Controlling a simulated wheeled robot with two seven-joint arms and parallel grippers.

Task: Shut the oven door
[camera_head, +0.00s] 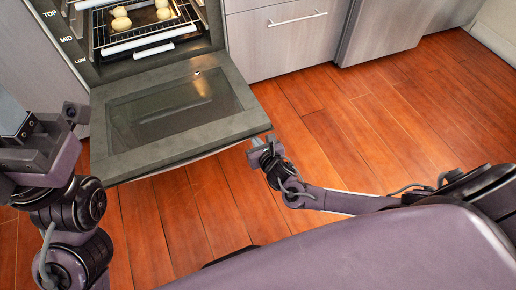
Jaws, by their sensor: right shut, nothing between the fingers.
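The oven door (133,150) hangs open, folded down in front of the oven (145,64), with its dark window facing up. Inside the oven, a tray (137,31) with several round pale buns sits on a wire rack. My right gripper (258,148) is shut and empty at the door's front right corner; I cannot tell whether it touches the door. My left gripper (74,112) is beside the door's left edge, and its fingers do not show clearly enough to tell open from shut.
White-handled racks (139,52) stick out a little from the oven. Grey cabinets with a drawer (285,42) stand right of it. The wooden floor (345,125) is clear to the right. My own purple body fills the lower right.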

